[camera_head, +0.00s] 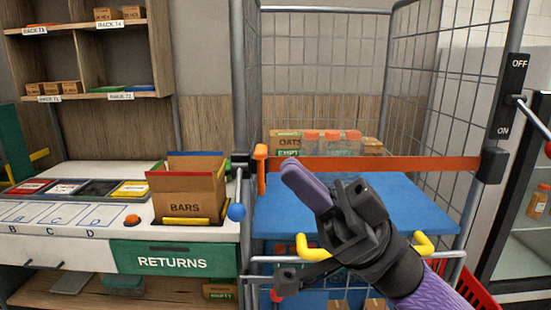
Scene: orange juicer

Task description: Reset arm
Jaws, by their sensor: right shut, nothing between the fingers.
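My right gripper (291,172) reaches in from the lower right on a purple and black arm. It is shut and holds nothing. Its purple fingertip points up and left, in front of the blue shelf (420,200) of the wire cage cart. The fingertip appears near the orange bar (400,163) across the cart; whether they touch cannot be told. My left gripper is not in view.
A BARS box (187,192) stands on the counter at left, above the green RETURNS panel (172,259). An OATS box (287,142) stands behind the bar. Also near are a blue ball knob (237,212), yellow handles (318,248) and an OFF/ON switch plate (509,95).

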